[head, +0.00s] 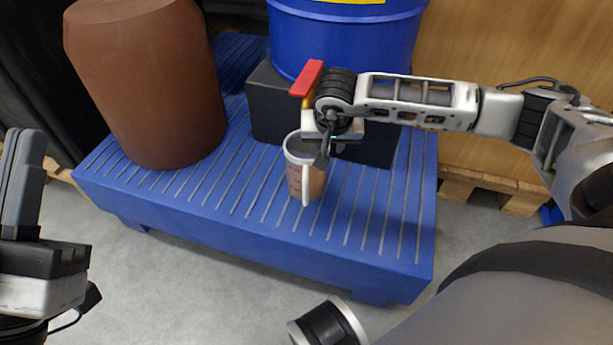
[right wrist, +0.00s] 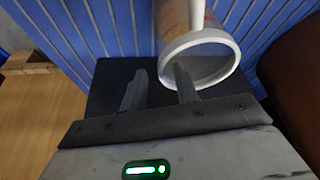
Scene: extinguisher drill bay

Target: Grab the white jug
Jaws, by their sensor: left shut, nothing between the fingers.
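The white jug (head: 291,152) stands upright on the blue slatted platform (head: 180,200), with a white rim, a brownish see-through body and its handle toward me. In the right wrist view the jug (right wrist: 233,52) shows its round mouth. My right gripper (head: 325,150) is at the jug's far right rim. Its fingers (right wrist: 158,78) are apart; one overlaps the jug's mouth and the other is outside it. I cannot tell whether either touches the jug. My left gripper (head: 25,140) is shut and empty at the left edge, far from the jug.
A blue drum (head: 345,40) sits on a black block (head: 270,105) behind the jug, with a red lever (head: 307,78) sticking out close to my right gripper. A large brown drum (head: 150,85) stands at left. The platform's front is clear.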

